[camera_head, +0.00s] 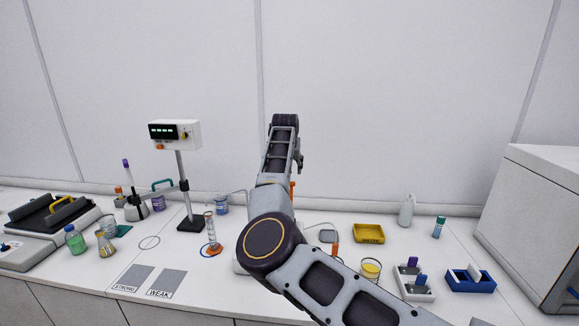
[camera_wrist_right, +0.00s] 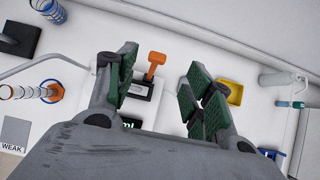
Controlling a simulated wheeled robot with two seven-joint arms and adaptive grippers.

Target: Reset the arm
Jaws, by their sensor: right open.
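My right arm (camera_head: 273,240) rises from the lower right of the head view over the middle of the bench, with its wrist upright at the top. My right gripper (camera_wrist_right: 160,88) is open in the wrist view, its green-padded fingers spread with nothing between them. Below it lies a white device with a dark display (camera_wrist_right: 131,123) and an orange T-shaped piece (camera_wrist_right: 154,64), seen between the fingers. In the head view the arm hides most of that device. My left gripper does not show.
A display on a pole (camera_head: 175,133), a graduated cylinder (camera_head: 211,232) and two grey pads (camera_head: 134,278) stand left of the arm. A yellow tray (camera_head: 369,234), a beaker (camera_head: 370,269), a tube rack (camera_head: 414,284) and a blue holder (camera_head: 470,280) are right. A white box (camera_head: 540,215) bounds the right.

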